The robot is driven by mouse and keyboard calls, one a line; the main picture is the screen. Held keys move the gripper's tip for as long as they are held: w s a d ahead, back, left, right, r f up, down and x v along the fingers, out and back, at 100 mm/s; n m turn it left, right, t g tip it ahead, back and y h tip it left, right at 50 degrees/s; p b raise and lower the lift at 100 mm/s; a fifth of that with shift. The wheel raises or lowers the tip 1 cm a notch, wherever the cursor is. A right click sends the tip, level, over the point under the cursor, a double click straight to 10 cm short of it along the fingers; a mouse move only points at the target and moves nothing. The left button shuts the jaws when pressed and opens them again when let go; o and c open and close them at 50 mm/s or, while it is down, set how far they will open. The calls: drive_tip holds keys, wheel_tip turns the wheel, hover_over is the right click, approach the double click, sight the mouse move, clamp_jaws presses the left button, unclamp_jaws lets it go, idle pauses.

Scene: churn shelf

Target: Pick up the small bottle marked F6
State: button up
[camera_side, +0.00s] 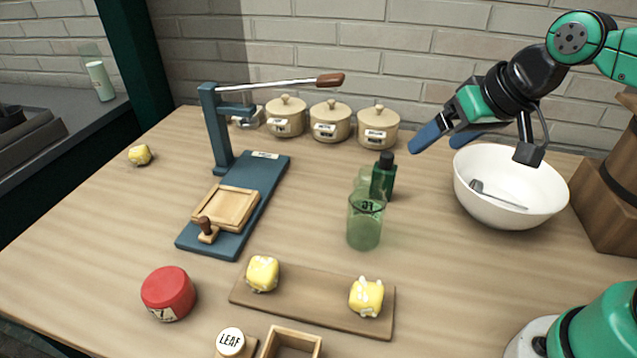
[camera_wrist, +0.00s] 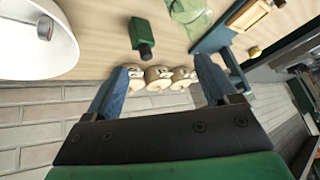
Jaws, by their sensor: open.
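A small dark green bottle (camera_side: 383,178) with a black cap stands upright on the table, just behind a clear green glass (camera_side: 365,228). The glass hides its lower left part. Dark characters show at the glass's upper part; I cannot tell whether they are on the glass or on the bottle behind it. My gripper (camera_side: 434,146) is open and empty, above and to the right of the bottle, with its blue fingers apart. In the wrist view the bottle (camera_wrist: 142,35) lies beyond the fingertips, between the fingers and nearer the left one, with the glass (camera_wrist: 190,15) to its right.
A white bowl (camera_side: 500,212) with a spoon stands right of the bottle. Several lidded beige pots (camera_side: 330,122) line the wall. A blue lever press (camera_side: 255,200) stands left. Yellow lumps sit on a wooden board (camera_side: 315,298) in front, near a red tub (camera_side: 168,292).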

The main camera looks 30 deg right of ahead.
sight(362, 179)
drive_tip(key=w+a+f+m+y, duration=0.1)
drive_tip(key=m+y, duration=0.3)
drive_tip(key=m, duration=0.3)
drive_tip(key=w+a+f+m+g+y, duration=0.1)
drive_tip(key=w+f+m+y, duration=0.1)
drive_tip(key=m+y, duration=0.2)
drive_tip(key=w+a+f+m+y, duration=0.1)
drive_tip(key=m+y, duration=0.3)
drive_tip(key=m, duration=0.5)
drive_tip(key=shift+w+f+m+g, duration=0.3)
drive_tip(key=shift+f, duration=0.55)
drive_tip(key=shift+w+a+f, duration=0.1)
drive_tip(key=shift+a+f, duration=0.05)
drive_tip(key=shift+x, duration=2.6)
clamp_jaws()
